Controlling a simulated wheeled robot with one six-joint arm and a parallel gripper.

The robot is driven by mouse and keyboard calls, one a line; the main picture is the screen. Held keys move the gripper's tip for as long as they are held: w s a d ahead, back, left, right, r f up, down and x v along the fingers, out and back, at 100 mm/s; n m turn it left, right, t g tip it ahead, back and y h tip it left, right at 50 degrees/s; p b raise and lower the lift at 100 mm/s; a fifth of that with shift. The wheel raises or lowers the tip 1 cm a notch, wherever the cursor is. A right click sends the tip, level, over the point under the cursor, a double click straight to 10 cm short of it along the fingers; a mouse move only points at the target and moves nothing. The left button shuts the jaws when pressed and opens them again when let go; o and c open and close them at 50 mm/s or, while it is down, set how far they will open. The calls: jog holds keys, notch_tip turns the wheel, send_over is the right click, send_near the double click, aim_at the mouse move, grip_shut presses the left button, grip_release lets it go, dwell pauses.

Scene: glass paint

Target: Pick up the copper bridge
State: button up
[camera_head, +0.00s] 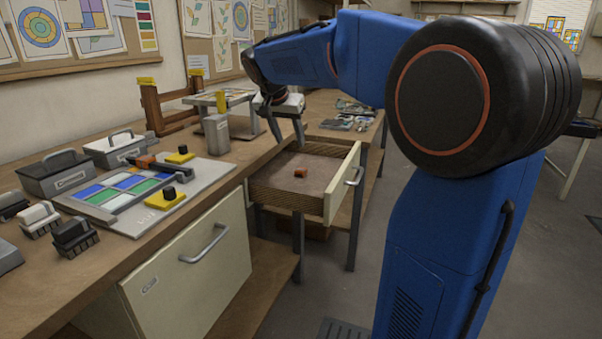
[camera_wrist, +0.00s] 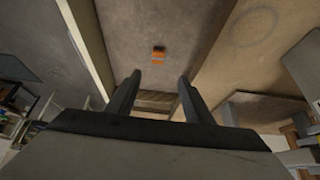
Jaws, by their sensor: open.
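A small copper-orange block (camera_head: 301,172), which looks like the copper bridge, lies on the floor of the open drawer (camera_head: 342,190). In the wrist view the block (camera_wrist: 158,53) shows beyond the fingertips, near the middle, with a dark top or gap across it. My gripper (camera_head: 288,141) is open and empty, above the drawer and apart from the block. In the wrist view its two fingers (camera_wrist: 160,78) point toward the block with clear space between them. Another orange-brown piece (camera_head: 145,161) sits on the bench by the glass panel; its shape is too small to tell.
The drawer's walls (camera_wrist: 88,45) stand around the block, with bare floor about it. A second table (camera_head: 335,130) stands behind the drawer.

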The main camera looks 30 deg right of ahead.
send_near(301, 169)
jog(key=x, duration=0.2)
jog(key=shift+w+f, duration=0.3)
jog(key=shift+f, duration=0.05)
jog(key=shift+s+x, duration=0.1)
jog(key=shift+x, duration=1.2)
jog(key=shift+s+x, duration=0.15)
jog(key=shift+x, duration=1.2)
jog(key=shift+d, duration=0.15)
jog(key=c, duration=1.1)
jog(key=shift+r, duration=0.1)
jog(key=shift+c, duration=0.2)
notch_tip(301, 169, up, 10)
jog(key=shift+r, duration=1.45)
